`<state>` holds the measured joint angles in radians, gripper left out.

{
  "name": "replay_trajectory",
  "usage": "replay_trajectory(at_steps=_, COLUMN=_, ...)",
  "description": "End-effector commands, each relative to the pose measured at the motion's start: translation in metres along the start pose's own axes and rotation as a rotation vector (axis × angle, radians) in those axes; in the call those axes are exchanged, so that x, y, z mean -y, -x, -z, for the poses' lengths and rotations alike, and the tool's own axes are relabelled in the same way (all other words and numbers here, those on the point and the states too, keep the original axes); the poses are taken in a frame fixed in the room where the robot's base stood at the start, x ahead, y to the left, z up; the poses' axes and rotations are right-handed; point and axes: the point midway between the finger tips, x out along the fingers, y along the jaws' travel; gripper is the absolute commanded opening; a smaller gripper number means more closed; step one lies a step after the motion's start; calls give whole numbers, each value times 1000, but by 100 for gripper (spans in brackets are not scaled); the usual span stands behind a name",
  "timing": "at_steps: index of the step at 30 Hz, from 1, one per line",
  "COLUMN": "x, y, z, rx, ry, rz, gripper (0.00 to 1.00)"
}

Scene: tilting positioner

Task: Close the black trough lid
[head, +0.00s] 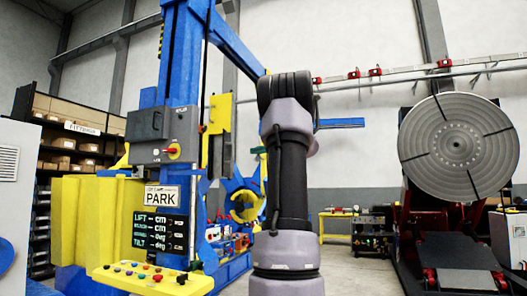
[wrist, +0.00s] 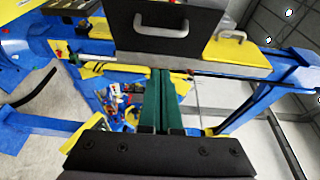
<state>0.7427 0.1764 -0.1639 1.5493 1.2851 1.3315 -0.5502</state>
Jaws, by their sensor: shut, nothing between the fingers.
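A black panel with a silver bar handle (wrist: 170,28), which looks like the black trough lid, shows at the top centre of the wrist view. It rises from a grey box; its top edge is cut off. In the head view the likely same dark panel (head: 145,124) stands upright on the grey box on the blue column. My gripper (wrist: 161,72) is shut and empty, its green fingers together and pointing toward the box below the handle. Whether the tips touch the box is unclear. In the head view my arm hides the gripper.
The grey box (head: 150,151) carries a red knob on yellow. A yellow button console (head: 150,279) and PARK sign (head: 161,196) stand below. Blue machine beams surround the gripper. A grey round disc table (head: 457,148) stands at right, with open floor between.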

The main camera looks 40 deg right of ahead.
Motion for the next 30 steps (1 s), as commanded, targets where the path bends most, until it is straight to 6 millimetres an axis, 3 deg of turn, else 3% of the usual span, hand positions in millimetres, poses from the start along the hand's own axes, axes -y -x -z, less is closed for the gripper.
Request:
replay_trajectory(at_steps=4, x=0, y=-32, z=-1, rx=3, ry=0, rz=0, gripper=0)
replay_trajectory(at_steps=12, x=0, y=-54, z=-26, rx=2, ry=0, rz=-1, gripper=0)
replay_trajectory(at_steps=30, x=0, y=-58, z=-31, rx=1, ry=0, rz=-1, gripper=0)
